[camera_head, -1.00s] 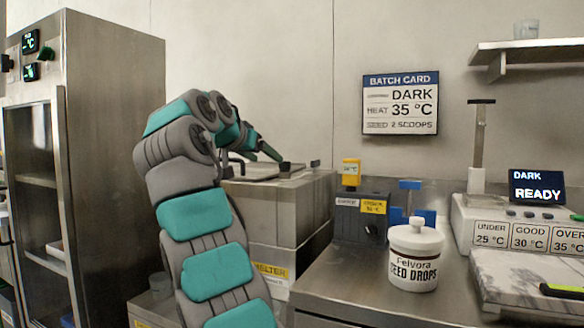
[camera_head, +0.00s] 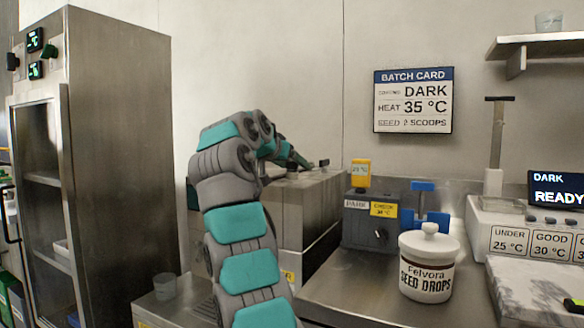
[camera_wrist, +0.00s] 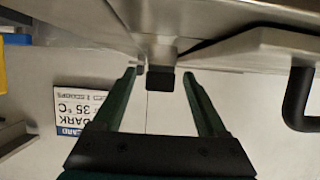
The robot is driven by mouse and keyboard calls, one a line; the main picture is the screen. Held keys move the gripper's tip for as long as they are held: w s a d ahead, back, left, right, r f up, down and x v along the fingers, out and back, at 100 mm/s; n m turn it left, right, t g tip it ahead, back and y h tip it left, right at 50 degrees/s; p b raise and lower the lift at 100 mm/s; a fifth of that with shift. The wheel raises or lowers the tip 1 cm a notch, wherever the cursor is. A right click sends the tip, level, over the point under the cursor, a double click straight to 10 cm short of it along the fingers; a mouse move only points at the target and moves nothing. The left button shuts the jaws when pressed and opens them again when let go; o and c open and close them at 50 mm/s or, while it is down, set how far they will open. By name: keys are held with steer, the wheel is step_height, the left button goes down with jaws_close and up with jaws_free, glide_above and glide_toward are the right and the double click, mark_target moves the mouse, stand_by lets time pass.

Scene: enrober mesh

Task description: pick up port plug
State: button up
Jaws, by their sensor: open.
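A small dark block with a grey part above it, which looks like the port plug (camera_wrist: 165,76), shows in the wrist view between my green fingertips. The same small piece seems to stand at the right rear of the steel melter's top in the head view (camera_head: 323,163). My gripper (camera_wrist: 163,82) is open, with one finger on each side of the block and a visible gap to each. In the head view my gripper (camera_head: 300,161) is small and partly hidden behind my arm, low over the melter top.
The steel melter box (camera_head: 322,200) has a dark lid handle, seen close at the right in the wrist view (camera_wrist: 297,97). To its right are a control box (camera_head: 358,226), a white seed drops jar (camera_head: 428,268) and a scale-like station (camera_head: 500,215). A batch card (camera_head: 413,100) hangs behind.

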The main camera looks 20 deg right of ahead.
jaws_close()
stand_by(0.6)
